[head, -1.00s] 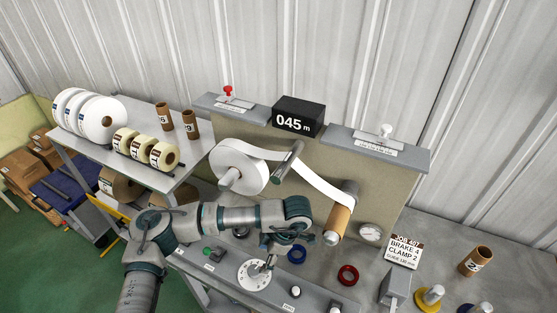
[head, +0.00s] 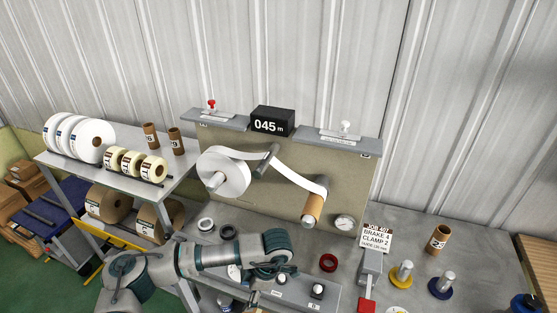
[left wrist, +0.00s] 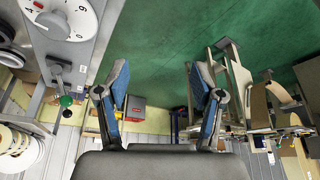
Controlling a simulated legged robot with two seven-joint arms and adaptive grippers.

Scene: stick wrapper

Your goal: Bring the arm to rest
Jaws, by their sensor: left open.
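My left arm comes in from the lower left in the head view, bent across the front of the machine's control panel. Its gripper (head: 256,297) points down near the panel's front edge, small and partly hidden by the wrist. In the left wrist view the two blue-padded fingers (left wrist: 158,85) stand wide apart with nothing between them. Behind them are green floor and shelving. The white numbered dial (left wrist: 62,18) is at the top left of the wrist view, apart from the fingers. In the head view the arm covers most of the dial (head: 234,273). My right gripper is not in view.
The machine carries a white roll (head: 222,176), a strip running to a brown core (head: 313,207), and a "045 m" display (head: 272,121). A shelf table (head: 120,170) is left.

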